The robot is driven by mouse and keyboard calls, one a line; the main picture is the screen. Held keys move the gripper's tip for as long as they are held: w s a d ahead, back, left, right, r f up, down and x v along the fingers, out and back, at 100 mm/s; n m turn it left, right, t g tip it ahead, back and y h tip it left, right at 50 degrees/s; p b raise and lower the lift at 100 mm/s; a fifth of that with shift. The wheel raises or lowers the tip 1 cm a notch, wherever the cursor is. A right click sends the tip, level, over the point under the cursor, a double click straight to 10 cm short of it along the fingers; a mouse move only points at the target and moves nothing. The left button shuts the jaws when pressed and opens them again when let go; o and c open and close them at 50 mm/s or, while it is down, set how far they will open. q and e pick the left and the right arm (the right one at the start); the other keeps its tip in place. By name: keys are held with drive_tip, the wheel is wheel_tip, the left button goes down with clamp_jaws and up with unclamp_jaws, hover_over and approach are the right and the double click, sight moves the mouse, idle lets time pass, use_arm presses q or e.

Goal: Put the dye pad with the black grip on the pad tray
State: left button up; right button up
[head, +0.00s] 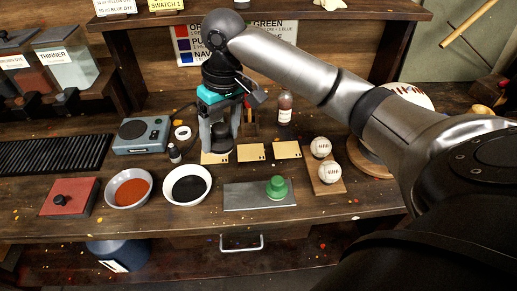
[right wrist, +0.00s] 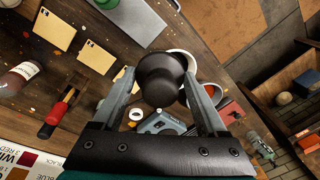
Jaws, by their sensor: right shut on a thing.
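The dye pad with the black grip (head: 222,144) is between the fingers of my right gripper (head: 221,135), which is shut on it. It appears held above the back of the bench, in front of a tan card. In the right wrist view the round black pad (right wrist: 160,80) sits between the two fingers (right wrist: 163,98). The pad tray (head: 240,197) is a flat grey plate at the bench's front, with a green pad (head: 276,188) standing on its right part. The tray's corner shows at the top of the right wrist view (right wrist: 135,22). My left gripper is not in view.
Left of the tray stand a white bowl of black dye (head: 187,187), a bowl of orange-red dye (head: 129,190) and a red block with a black knob (head: 70,197). Right of it, two balls rest on a wooden board (head: 326,184). The tray's left part is bare.

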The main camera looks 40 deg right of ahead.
sight(241, 196)
drive_tip(key=shift+s+d+r+n+g+h+p, duration=0.1)
drive_tip(key=shift+s+d+n+g+h+p, duration=0.1)
drive_tip(key=shift+s+d+n+h, duration=0.25)
drive_tip(key=shift+s+d+r+n+g+h+p, duration=0.15)
drive_tip(key=shift+s+d, duration=0.2)
drive_tip(key=shift+d, duration=0.25)
drive_tip(key=f+b, duration=0.2)
drive_tip(key=f, duration=0.8)
drive_tip(key=f+b, duration=0.1)
drive_tip(key=f, duration=0.9)
drive_tip(key=shift+s+d+f+b, duration=0.15)
drive_tip(key=shift+s+f+b, duration=0.05)
drive_tip(key=shift+b, duration=0.15)
drive_tip(key=o, duration=1.1)
wheel_tip(241, 196, up, 12)
drive_tip(key=p, duration=0.2)
drive_tip(key=shift+r, duration=0.1)
